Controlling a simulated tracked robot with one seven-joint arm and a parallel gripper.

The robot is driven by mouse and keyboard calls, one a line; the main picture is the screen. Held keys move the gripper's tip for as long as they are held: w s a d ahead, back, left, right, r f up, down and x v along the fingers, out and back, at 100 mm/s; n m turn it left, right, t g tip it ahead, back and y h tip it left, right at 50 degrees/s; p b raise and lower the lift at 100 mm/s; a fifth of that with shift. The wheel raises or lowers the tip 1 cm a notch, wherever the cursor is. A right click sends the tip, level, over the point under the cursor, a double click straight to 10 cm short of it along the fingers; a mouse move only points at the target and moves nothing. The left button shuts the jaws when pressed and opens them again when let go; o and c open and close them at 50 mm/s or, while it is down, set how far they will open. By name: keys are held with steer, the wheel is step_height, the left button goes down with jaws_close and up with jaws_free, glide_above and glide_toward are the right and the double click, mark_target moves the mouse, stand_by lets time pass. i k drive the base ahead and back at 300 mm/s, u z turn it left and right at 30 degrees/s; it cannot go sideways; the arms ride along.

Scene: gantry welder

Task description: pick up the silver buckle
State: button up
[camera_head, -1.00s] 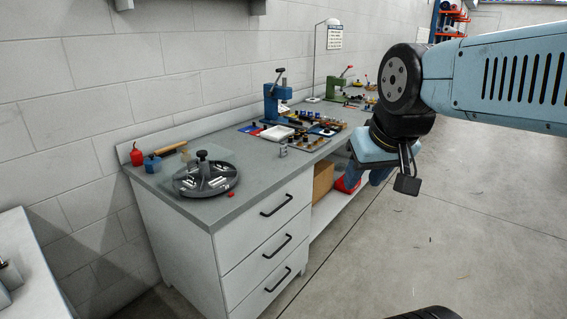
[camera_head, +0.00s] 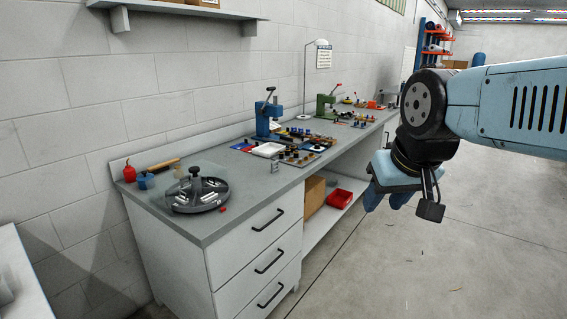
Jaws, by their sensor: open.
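A small silver piece that looks like the silver buckle (camera_head: 275,166) stands near the front edge of the grey workbench (camera_head: 262,186). It is just left of a brown board holding several small dark knobs; its details are too small to make out. My gripper (camera_head: 387,201) hangs at the right of the view, in front of the bench and over the floor side. Its blue fingers point down. It is open, with nothing seen between the fingers, and is well apart from the silver piece.
A round dark turntable (camera_head: 200,197) lies on the bench's near end, by a red bottle (camera_head: 129,172). A blue press (camera_head: 267,117) and a green press (camera_head: 325,106) stand farther back. A red bin (camera_head: 340,198) sits on the lower shelf. The floor at right is clear.

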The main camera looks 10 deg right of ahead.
mark_target(276, 161)
steer(key=z, duration=0.2)
steer(key=i, duration=1.85)
steer(key=u, duration=0.5)
steer(key=k, duration=0.9)
steer(key=u, duration=0.2)
steer(key=i, duration=0.9)
steer(key=z, duration=0.1)
